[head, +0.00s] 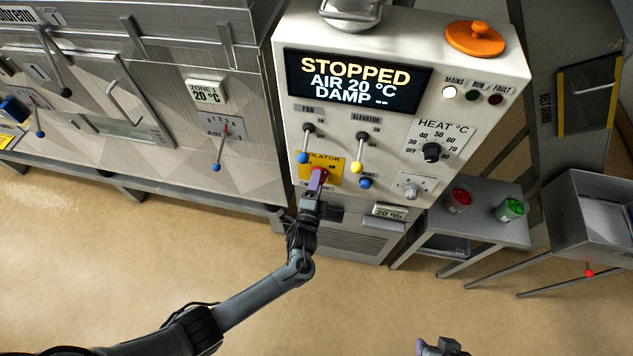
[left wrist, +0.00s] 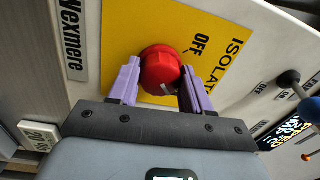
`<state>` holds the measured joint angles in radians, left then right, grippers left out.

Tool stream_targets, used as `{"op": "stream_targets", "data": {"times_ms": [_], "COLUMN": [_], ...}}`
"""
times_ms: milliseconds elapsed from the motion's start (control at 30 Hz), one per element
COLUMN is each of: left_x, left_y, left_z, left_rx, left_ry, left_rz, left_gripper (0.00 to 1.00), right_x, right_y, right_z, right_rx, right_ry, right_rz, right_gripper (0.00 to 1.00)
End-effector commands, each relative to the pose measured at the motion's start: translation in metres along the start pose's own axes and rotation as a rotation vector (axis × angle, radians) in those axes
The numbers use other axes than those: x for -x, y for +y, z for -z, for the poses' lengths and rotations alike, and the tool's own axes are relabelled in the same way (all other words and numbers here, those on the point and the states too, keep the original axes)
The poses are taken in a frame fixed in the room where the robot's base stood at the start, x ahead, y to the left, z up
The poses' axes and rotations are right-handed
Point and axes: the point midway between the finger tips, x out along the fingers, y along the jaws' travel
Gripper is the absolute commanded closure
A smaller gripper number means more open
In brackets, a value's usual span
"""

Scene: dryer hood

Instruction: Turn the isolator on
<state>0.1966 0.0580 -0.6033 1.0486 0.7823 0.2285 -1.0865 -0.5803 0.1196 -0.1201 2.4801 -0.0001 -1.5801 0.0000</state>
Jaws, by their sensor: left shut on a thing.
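The isolator is a red rotary knob (left wrist: 160,72) on a yellow plate (left wrist: 125,25) marked ISOLATOR, with OFF printed beside the knob. In the head view the yellow plate (head: 333,167) sits low on the left of the control panel. My left gripper (head: 319,181) reaches up to it. In the left wrist view its purple fingers (left wrist: 160,85) stand on both sides of the red knob and are shut on it. The ON mark is hidden in the wrist view. My right gripper (head: 440,346) shows only in part at the bottom edge of the head view.
The panel's display (head: 355,80) reads STOPPED, AIR 20 °C. The fan lever (head: 305,145) and elevator lever (head: 360,152) are close above the knob. A blue button (head: 366,183) is just right of it. A steel table (head: 485,222) with red and green cups stands at right.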

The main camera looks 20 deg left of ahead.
Motion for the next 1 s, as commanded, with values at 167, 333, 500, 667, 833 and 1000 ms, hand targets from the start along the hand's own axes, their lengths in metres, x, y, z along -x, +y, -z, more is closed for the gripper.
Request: {"op": "stream_targets", "data": {"times_ms": [167,333,500,667,833,1000], "left_x": [0.0,0.0,0.002,0.014,0.041,0.071], "left_y": [0.0,0.0,0.0,0.001,0.002,0.002], "left_z": [0.0,0.0,0.0,0.0,0.0,0.0], "left_rx": [-0.002,-0.001,0.0,0.0,0.001,0.0], "left_ry": [0.0,0.0,0.0,0.001,0.001,0.001], "left_rz": [0.0,0.0,-0.001,-0.002,-0.003,-0.002], "left_gripper": [0.29,0.26,0.26,0.26,0.26,0.26], "right_x": [0.0,0.0,0.0,0.001,0.0,-0.001], "right_y": [-0.001,-0.001,-0.001,-0.001,0.001,0.001], "right_z": [0.0,0.0,0.0,0.0,0.0,-0.001], "right_rx": [-0.004,-0.004,-0.004,-0.002,0.003,0.006], "right_ry": [0.0,0.0,0.0,0.0,-0.001,-0.001], "right_rz": [0.003,0.003,0.003,0.002,-0.002,-0.005], "right_gripper": [0.57,0.57,0.57,0.57,0.57,0.57]}}
